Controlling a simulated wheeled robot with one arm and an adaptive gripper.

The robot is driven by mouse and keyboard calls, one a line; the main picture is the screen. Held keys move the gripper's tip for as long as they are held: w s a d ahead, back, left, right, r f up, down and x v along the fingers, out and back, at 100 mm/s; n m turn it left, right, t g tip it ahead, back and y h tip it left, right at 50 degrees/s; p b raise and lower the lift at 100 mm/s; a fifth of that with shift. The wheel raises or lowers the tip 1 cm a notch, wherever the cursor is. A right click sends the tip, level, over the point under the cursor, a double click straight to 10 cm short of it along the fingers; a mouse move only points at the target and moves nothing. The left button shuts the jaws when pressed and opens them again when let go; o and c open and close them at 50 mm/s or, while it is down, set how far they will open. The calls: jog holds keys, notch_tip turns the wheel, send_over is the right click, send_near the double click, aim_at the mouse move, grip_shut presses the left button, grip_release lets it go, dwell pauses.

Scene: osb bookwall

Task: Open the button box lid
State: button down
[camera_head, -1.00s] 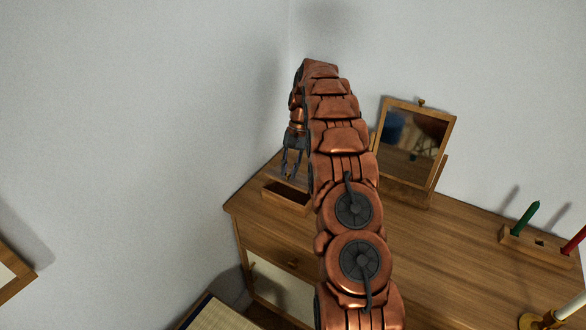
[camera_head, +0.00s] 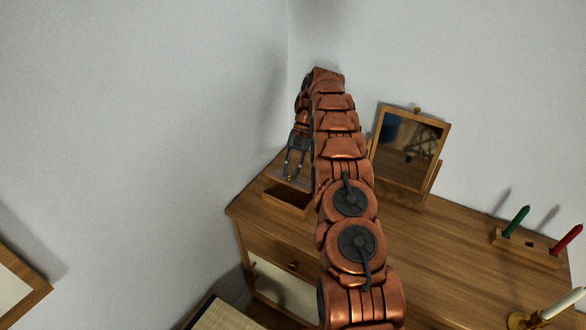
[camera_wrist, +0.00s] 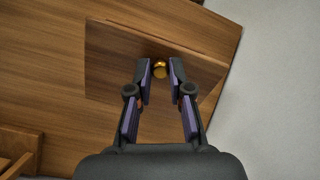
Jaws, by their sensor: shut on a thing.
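The button box (camera_head: 287,203) is a small wooden box at the left back corner of the dresser top, its inside showing dark in the head view. My gripper (camera_head: 291,178) is at the box, pointing down, with a small gold knob (camera_head: 289,179) between its fingertips. In the wrist view, my gripper (camera_wrist: 161,70) is shut on the gold knob (camera_wrist: 160,69) of the wooden lid (camera_wrist: 115,50). The lid looks raised from the box; its exact angle is hard to tell. My gripper hides part of the lid.
A framed mirror (camera_head: 408,145) stands on the dresser (camera_head: 440,245) right of my arm. A candle rack (camera_head: 525,250) with green and red candles and a white candle (camera_head: 567,302) in a brass holder are farther right. Walls close off the left and back.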

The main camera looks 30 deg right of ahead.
jog(key=c, duration=1.1)
grip_release()
jog(key=shift+s+f+b, duration=0.15)
jog(key=shift+f+b, duration=0.05)
jog(key=shift+b, duration=0.7)
